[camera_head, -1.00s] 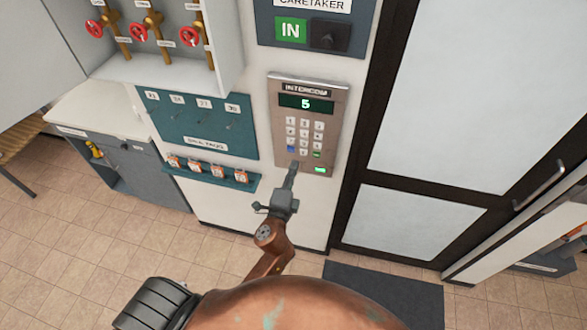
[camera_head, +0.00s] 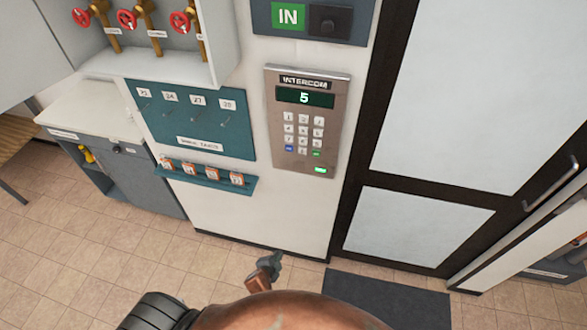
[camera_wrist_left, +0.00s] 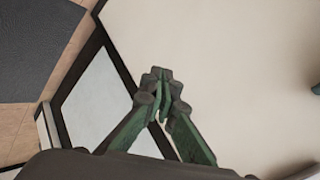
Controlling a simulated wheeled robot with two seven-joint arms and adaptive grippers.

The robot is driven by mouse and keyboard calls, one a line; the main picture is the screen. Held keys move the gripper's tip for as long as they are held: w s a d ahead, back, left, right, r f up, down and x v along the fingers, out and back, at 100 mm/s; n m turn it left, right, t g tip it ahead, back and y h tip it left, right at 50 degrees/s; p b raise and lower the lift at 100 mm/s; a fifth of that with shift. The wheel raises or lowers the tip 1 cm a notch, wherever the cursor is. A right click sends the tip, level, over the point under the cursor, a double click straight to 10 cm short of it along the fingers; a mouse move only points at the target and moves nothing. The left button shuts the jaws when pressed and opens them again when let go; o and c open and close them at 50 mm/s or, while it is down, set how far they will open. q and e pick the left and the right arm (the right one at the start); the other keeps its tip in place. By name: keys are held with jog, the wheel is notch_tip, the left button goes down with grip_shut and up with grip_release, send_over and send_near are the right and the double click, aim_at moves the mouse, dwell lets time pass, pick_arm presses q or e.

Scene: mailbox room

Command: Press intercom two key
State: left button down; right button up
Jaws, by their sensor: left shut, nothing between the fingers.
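The intercom panel (camera_head: 305,122) is a metal plate on the white wall, with a green display (camera_head: 305,97) that reads 5. Its keypad (camera_head: 303,132) has rows of pale keys, with a blue and a green key at the bottom. The two key is in the top row, its label too small to read surely. My left gripper (camera_head: 270,262) is below the panel, well apart from it, partly hidden by my own arm. My right gripper is not in view.
A teal key board (camera_head: 190,120) and a teal shelf with several tags (camera_head: 207,177) are left of the panel. A dark-framed door (camera_head: 440,90) is to the right. A dark mat (camera_head: 388,298) lies on the floor. The wall under the panel is clear.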

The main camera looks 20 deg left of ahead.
pick_arm(q)
jog(key=s+a+f+n+g+b, duration=0.2)
jog(key=s+f+n+g+b, duration=0.1)
jog(key=s+f, duration=1.3)
jog(key=s+a+f+n+g+b, duration=0.1)
jog(key=s+f+n+g+b, duration=0.1)
jog(key=s+f, duration=0.7)
jog(key=s+a+f+n+g+b, duration=0.1)
jog(key=s+f+n+g+b, duration=0.1)
jog(key=s+f, duration=0.7)
jog(key=s+n+g, duration=0.1)
jog(key=s+n, duration=0.1)
jog(key=s, duration=0.6)
jog(key=shift+s+a+f+h, duration=0.15)
jog(key=shift+a+h, duration=0.15)
jog(key=shift+h, duration=0.1)
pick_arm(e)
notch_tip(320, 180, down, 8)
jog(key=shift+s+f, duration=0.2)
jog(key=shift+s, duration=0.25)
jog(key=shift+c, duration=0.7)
